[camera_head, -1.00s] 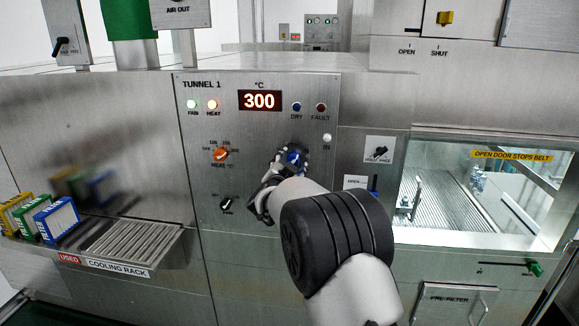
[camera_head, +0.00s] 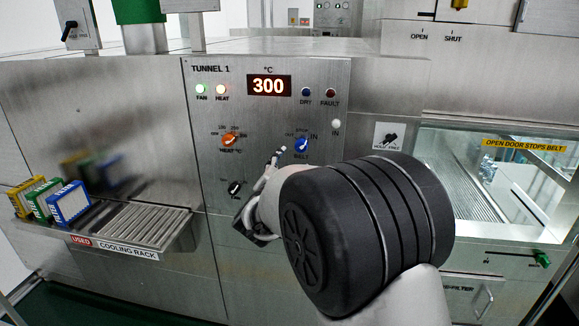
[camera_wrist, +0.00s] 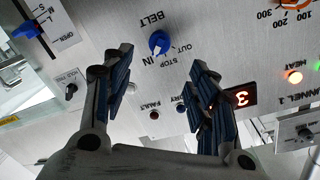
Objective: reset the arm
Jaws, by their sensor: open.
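My gripper (camera_head: 277,157) is in front of the TUNNEL 1 control panel (camera_head: 330,78), partly hidden behind my own arm in the head view. In the wrist view my gripper (camera_wrist: 165,80) is open, with its two dark fingers apart and nothing between them. The blue BELT knob (camera_head: 302,145) is just right of the fingers in the head view, uncovered. In the wrist view the blue BELT knob (camera_wrist: 159,42) shows beyond the fingertips, apart from them, with its pointer towards IN.
The orange HEAT knob (camera_head: 230,139) and black FAN knob (camera_head: 235,187) are on the panel to the left. The display (camera_head: 269,85) reads 300. A cooling rack (camera_head: 135,228) with several coloured filters juts out at left. A glazed door (camera_head: 500,185) is at right.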

